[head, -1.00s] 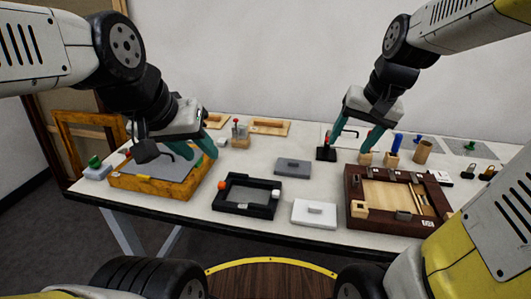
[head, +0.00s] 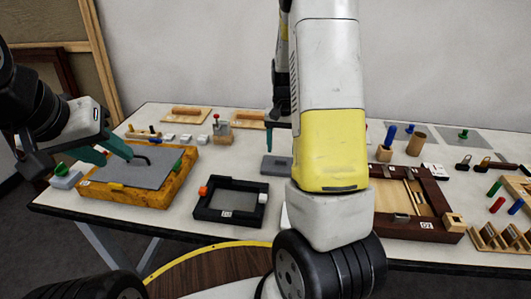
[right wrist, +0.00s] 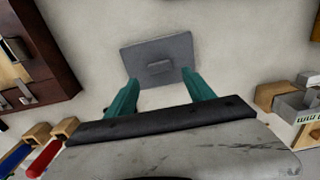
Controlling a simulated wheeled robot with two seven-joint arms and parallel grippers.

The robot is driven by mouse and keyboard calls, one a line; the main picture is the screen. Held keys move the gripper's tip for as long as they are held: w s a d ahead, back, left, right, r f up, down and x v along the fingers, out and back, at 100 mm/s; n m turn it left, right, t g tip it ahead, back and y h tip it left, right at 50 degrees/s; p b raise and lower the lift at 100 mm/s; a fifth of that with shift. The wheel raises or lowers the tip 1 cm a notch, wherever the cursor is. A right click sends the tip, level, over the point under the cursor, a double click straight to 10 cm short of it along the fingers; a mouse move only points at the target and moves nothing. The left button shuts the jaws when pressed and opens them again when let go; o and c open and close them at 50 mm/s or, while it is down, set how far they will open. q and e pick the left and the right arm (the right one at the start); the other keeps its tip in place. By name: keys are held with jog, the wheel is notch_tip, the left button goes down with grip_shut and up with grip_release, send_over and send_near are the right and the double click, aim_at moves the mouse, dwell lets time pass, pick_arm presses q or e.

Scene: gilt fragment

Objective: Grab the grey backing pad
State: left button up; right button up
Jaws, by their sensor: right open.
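The grey backing pad (head: 275,168) is a small flat rectangle with a raised grip block. It lies on the table between the black frame and my right forearm, which hides its right part. In the right wrist view the pad (right wrist: 140,57) is fully visible at top centre. My right gripper (right wrist: 158,88) is open, its teal fingers pointing towards the pad's near edge, with nothing between them. In the head view my forearm hides most of that gripper. My left gripper (head: 116,156) has its fingers apart at the gilt frame, near a grey panel's dark handle.
The gilt frame (head: 179,190) holds the grey panel (head: 155,174). A small black frame (head: 206,208) lies in front of the pad. A dark brown frame (head: 430,227) lies to the right. Wooden blocks and trowel-like boards (head: 187,114) line the back.

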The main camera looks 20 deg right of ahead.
aim_at(281, 164)
jog(key=shift+a+f, duration=0.1)
jog(key=shift+f, duration=1.85)
jog(key=shift+s, duration=0.1)
grip_shut()
